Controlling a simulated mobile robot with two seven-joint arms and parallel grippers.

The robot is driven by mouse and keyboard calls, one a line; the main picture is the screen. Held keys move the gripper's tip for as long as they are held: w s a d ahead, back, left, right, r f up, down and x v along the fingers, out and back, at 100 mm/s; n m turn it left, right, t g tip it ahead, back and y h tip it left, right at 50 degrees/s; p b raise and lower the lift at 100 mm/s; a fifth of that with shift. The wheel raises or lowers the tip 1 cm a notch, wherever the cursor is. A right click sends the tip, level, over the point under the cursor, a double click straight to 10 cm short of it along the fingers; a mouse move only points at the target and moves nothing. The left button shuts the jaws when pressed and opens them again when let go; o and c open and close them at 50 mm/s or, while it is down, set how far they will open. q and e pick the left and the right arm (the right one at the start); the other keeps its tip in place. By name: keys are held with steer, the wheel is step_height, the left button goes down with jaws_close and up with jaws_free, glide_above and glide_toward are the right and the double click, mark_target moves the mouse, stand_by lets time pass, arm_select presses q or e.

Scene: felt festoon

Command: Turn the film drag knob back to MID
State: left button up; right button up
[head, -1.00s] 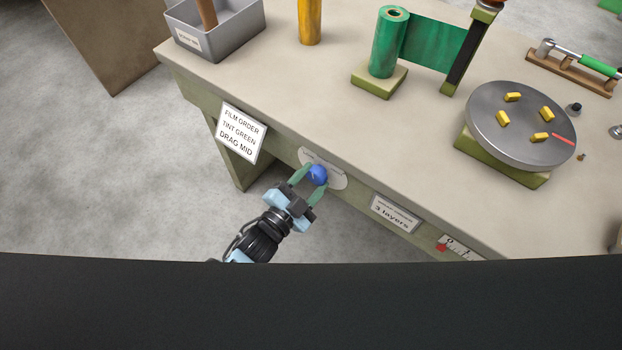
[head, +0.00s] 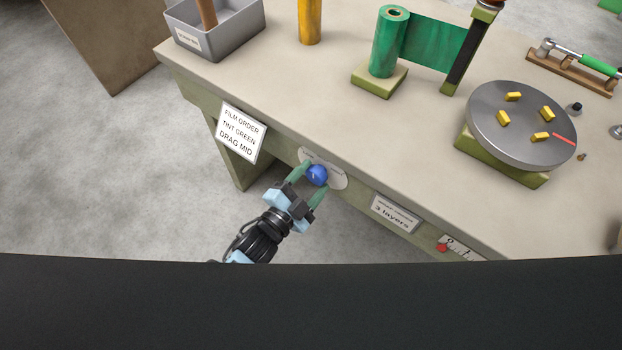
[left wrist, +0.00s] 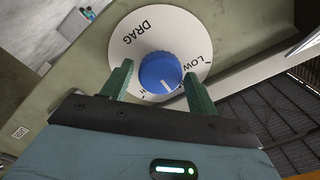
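The film drag knob (head: 317,175) is blue and sits on a round white dial plate (head: 338,180) on the bench's front face. In the left wrist view the knob (left wrist: 160,73) has a white pointer line aimed down and slightly right. The dial (left wrist: 185,32) reads DRAG and LOW; other lettering below the knob is partly hidden by my fingers. My left gripper (head: 312,182) has its green fingers on either side of the knob. In the left wrist view the gripper (left wrist: 158,75) shows small gaps between fingers and knob. My right gripper is out of view.
A sign (head: 240,132) reading FILM ORDER, TINT GREEN, DRAG MID hangs left of the dial. A "3 layers" label (head: 396,213) and a scale with a red marker (head: 441,247) are to its right. A green film roll (head: 388,45) and a round turntable (head: 500,135) stand on the bench top.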

arm_select(q)
steer(key=shift+o, duration=0.5)
steer(key=v, duration=0.7)
steer(key=shift+s+a, duration=0.25)
steer(key=shift+s, duration=0.05)
steer(key=s+a+f+n+g+y+p, duration=0.2)
steer(key=s+a+n, duration=0.5)
steer(key=s, duration=0.4)
steer(key=s+a+f+n+g+y+p, duration=0.2)
steer(key=s+a+n+y, duration=0.4)
steer(key=s, duration=0.6)
steer(key=a+n+g+p, duration=0.1)
steer(key=a+p, duration=0.1)
steer(key=shift+s+a+f+n+g+y, duration=0.3)
steer(key=shift+g, duration=0.1)
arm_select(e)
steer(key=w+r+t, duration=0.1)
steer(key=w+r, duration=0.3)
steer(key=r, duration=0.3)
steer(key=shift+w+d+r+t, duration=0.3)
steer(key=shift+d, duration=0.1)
